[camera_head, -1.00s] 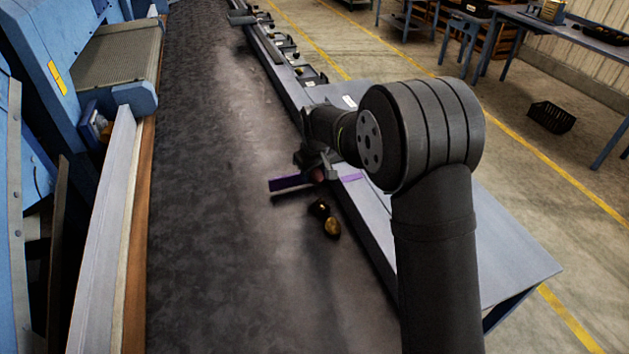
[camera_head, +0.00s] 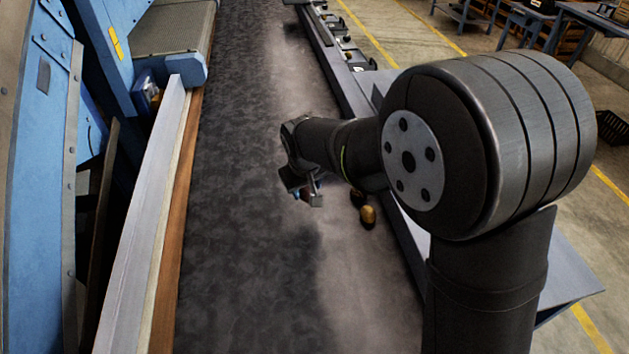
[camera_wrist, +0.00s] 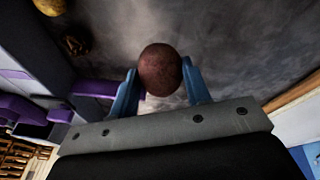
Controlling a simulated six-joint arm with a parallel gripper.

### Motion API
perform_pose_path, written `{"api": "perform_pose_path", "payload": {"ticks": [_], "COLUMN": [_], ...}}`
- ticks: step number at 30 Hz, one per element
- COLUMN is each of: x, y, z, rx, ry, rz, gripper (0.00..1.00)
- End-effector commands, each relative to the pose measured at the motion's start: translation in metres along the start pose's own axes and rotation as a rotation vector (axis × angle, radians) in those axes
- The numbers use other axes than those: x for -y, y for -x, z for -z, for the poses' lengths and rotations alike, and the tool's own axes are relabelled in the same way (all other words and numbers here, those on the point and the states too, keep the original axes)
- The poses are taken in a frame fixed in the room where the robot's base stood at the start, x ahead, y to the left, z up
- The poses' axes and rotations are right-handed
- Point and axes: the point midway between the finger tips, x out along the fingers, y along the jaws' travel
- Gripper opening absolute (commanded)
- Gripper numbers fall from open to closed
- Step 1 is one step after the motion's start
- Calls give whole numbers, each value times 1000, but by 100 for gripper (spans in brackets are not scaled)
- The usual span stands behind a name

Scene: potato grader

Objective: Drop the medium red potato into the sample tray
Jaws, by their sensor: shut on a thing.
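The red potato (camera_wrist: 159,69) is round and reddish-brown. In the wrist view it sits between the two blue fingers of my gripper (camera_wrist: 160,82), which are shut on it. In the head view my gripper (camera_head: 306,195) is over the dark belt, left of its right edge, and the potato is mostly hidden by the gripper. The gap between potato and belt is hard to judge. Purple parts (camera_wrist: 97,88) show at the left in the wrist view. I cannot tell which thing is the sample tray.
A yellow potato (camera_head: 368,215) and a dark one (camera_head: 357,198) lie on the belt (camera_head: 250,270), right of my gripper. Small dark holders (camera_head: 345,45) line the belt's far right side. A pale rail (camera_head: 145,225) and blue machinery (camera_head: 35,200) stand left. The middle belt is clear.

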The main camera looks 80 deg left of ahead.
Motion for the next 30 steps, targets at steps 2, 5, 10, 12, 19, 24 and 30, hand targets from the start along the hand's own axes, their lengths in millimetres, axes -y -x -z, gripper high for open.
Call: {"api": "perform_pose_path", "payload": {"ticks": [2,5,10,12,19,24,30], "x": [-19,-56,-140,-175,-275,-324,-361], "y": [-1,-2,-2,-2,3,7,10], "z": [6,15,26,27,21,33,57], "rx": [1,7,21,27,41,44,42], "ry": [-24,-67,-150,-181,-269,-289,-281], "rz": [-7,-19,-44,-52,-75,-78,-75], "gripper": [20,20,20,20,20,20,20]}}
